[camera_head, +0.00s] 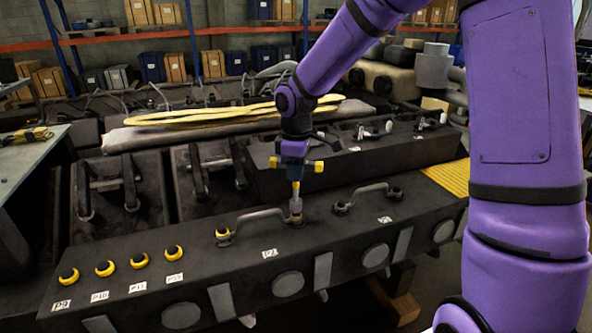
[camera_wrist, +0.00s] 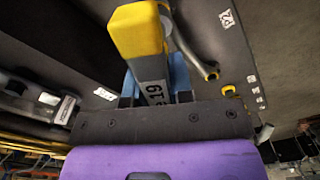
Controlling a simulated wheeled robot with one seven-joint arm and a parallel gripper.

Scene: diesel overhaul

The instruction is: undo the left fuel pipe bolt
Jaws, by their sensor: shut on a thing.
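My gripper (camera_head: 293,163) is shut on an upright tool with a yellow and grey body (camera_head: 296,188). In the wrist view the tool (camera_wrist: 138,38) sits between blue fingers (camera_wrist: 180,75) and bears a label that reads 19. The tool's grey socket end (camera_head: 296,207) stands at the right end of the left curved fuel pipe (camera_head: 262,214), and hides any bolt under it. The left end of this pipe has a yellow-ringed bolt (camera_head: 222,233). The pipe also shows in the wrist view (camera_wrist: 193,45).
A second curved pipe (camera_head: 368,189) lies to the right on the same dark engine block (camera_head: 205,262). Several yellow-ringed fittings (camera_head: 105,268) stand at the left, with labels in front.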

